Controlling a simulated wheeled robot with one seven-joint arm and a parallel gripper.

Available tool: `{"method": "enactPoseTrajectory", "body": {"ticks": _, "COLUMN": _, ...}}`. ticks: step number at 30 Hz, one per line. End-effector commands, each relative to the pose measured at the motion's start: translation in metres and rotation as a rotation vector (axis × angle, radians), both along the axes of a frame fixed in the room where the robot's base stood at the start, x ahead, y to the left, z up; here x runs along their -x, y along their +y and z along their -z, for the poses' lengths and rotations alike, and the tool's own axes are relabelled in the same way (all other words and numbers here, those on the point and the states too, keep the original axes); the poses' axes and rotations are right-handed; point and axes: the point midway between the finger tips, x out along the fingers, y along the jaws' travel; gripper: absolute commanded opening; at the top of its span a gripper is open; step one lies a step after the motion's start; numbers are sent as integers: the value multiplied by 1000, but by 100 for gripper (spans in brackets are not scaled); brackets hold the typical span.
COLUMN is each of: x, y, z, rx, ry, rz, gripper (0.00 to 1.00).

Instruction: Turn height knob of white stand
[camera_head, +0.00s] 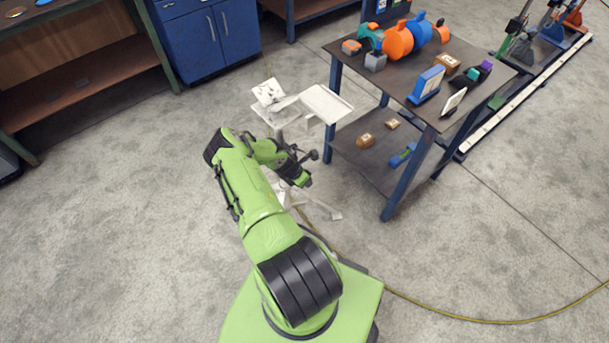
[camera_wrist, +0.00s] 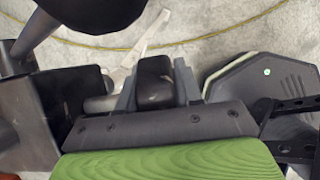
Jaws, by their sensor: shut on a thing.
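The white stand (camera_head: 326,104) stands on the floor left of the workbench, with a flat tray top and legs low behind my arm. My gripper (camera_wrist: 154,88) is at the stand's column, and my arm hides much of that part in the head view. In the wrist view a dark, rounded block, which looks like the height knob (camera_wrist: 154,76), sits between the two grey fingers. The fingers are shut on it from both sides. A pale stand leg (camera_wrist: 148,38) shows behind it. The knob cannot be made out clearly in the head view.
A dark two-shelf workbench (camera_head: 345,55) stands right of the stand, holding an orange and blue flanged pipe (camera_head: 398,43) and small boxes. A blue cabinet (camera_head: 207,43) is at the back left. A yellow cable (camera_head: 450,315) lies on the floor. The left floor is clear.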

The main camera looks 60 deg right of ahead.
Motion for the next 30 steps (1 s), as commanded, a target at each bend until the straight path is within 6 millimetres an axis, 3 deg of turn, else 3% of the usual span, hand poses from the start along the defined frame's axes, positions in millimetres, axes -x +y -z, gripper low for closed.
{"method": "enactPoseTrajectory", "body": {"ticks": 11, "x": -2, "y": 2, "z": 2, "rx": -139, "ry": -66, "rz": -1, "gripper": 4}}
{"method": "enactPoseTrajectory", "body": {"ticks": 27, "x": -2, "y": 4, "z": 3, "rx": -160, "ry": -73, "rz": -1, "gripper": 4}}
{"method": "enactPoseTrajectory", "body": {"ticks": 28, "x": -2, "y": 4, "z": 3, "rx": -160, "ry": -73, "rz": -1, "gripper": 39}}
{"method": "enactPoseTrajectory", "body": {"ticks": 30, "x": -2, "y": 3, "z": 3, "rx": -159, "ry": -73, "rz": -1, "gripper": 50}}
